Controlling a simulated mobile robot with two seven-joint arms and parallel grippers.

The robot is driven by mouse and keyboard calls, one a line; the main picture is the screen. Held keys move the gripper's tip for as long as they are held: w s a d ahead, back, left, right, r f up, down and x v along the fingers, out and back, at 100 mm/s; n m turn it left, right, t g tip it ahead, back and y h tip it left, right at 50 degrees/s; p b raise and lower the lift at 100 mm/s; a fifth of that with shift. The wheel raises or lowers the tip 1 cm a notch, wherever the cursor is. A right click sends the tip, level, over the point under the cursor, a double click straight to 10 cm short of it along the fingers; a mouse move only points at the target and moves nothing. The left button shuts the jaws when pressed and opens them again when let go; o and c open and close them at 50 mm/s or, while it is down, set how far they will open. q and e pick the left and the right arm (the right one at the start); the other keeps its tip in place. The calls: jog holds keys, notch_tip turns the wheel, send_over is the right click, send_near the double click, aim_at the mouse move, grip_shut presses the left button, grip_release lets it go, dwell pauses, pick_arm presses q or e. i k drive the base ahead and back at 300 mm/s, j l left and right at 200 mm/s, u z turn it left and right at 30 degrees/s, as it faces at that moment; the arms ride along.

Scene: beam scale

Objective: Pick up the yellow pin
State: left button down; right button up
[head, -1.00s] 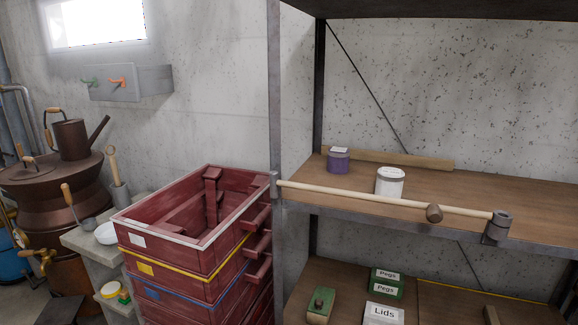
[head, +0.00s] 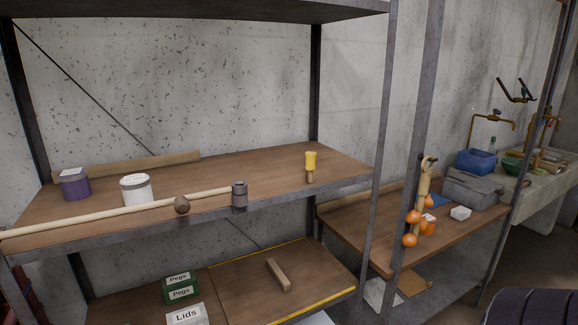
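A yellow pin (head: 311,162) stands upright near the right end of the upper wooden shelf (head: 250,168) in the head view. Its wide top is yellow and its short lower part is wood-coloured. Nothing touches it and nothing covers it. Neither of my grippers shows in the head view.
A purple jar (head: 74,184) and a white jar (head: 136,189) stand at left. A metal post (head: 383,110) rises right of the pin.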

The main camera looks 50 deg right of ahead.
aim_at(309, 157)
jog(key=z, duration=1.65)
